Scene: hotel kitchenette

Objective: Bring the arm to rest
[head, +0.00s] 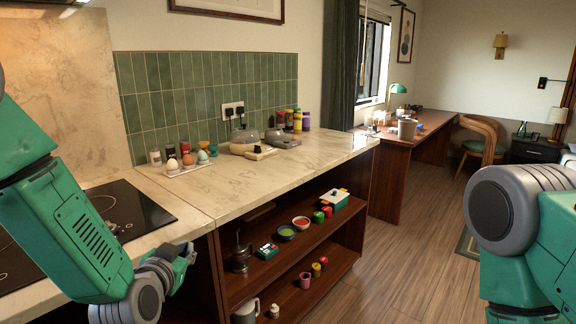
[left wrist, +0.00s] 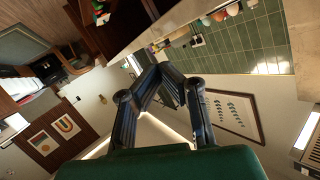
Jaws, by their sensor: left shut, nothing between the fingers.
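My left arm comes in from the left in the head view, in front of the counter by the black cooktop (head: 110,215). My left gripper (head: 183,262) is at its end, small and partly hidden by the wrist. In the left wrist view the dark fingers of the left gripper (left wrist: 160,72) meet at their tips, shut and empty. My right arm shows at the right edge of the head view, with its grey joint and green link; its gripper is out of view.
The marble counter (head: 240,190) holds an egg tray (head: 185,168), a glass kettle (head: 244,141) and several jars. Open shelves (head: 300,275) below hold bowls, cups and a toy-like register. A wooden desk (head: 425,135) stands behind.

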